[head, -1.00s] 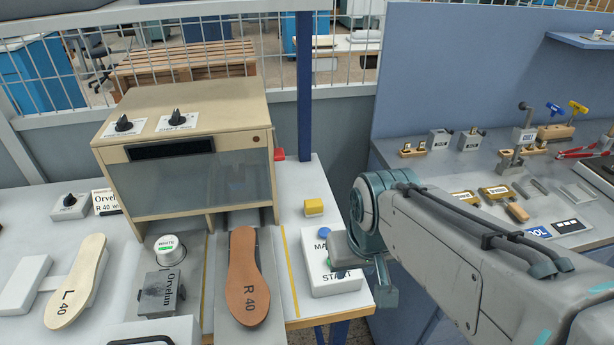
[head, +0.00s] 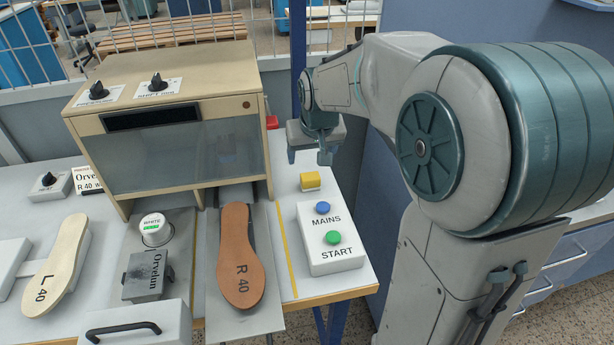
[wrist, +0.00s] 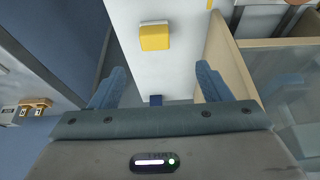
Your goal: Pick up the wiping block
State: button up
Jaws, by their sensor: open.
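The wiping block appears to be the small yellow block (head: 310,181) with a pale strip along one side. It lies on the white bench top, right of the beige machine and behind the white button box. It also shows in the wrist view (wrist: 154,38), beyond my fingertips and roughly in line with the gap between them. My gripper (head: 308,157) is open and empty, pointing down above the bench just behind the block, not touching it. Both blue fingers show spread apart in the wrist view (wrist: 161,82).
The beige machine (head: 160,118) stands close on the left, with a brown R 40 sole (head: 240,255) before it. The button box (head: 332,238) with MAINS and START buttons is in front of the block. A dark blue post (head: 298,45) rises behind my gripper.

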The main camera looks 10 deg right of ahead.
aim_at(310, 176)
jog(key=x, duration=0.7)
jog(key=shift+w+d+f, duration=0.1)
jog(key=shift+f, duration=0.25)
jog(key=shift+d+x, duration=0.2)
jog(key=shift+x, duration=1.1)
jog(key=shift+d+x, duration=0.15)
jog(key=shift+x, duration=1.15)
jog(key=c, duration=1.1)
jog(key=shift+o, duration=0.2)
jog(key=shift+r, duration=0.1)
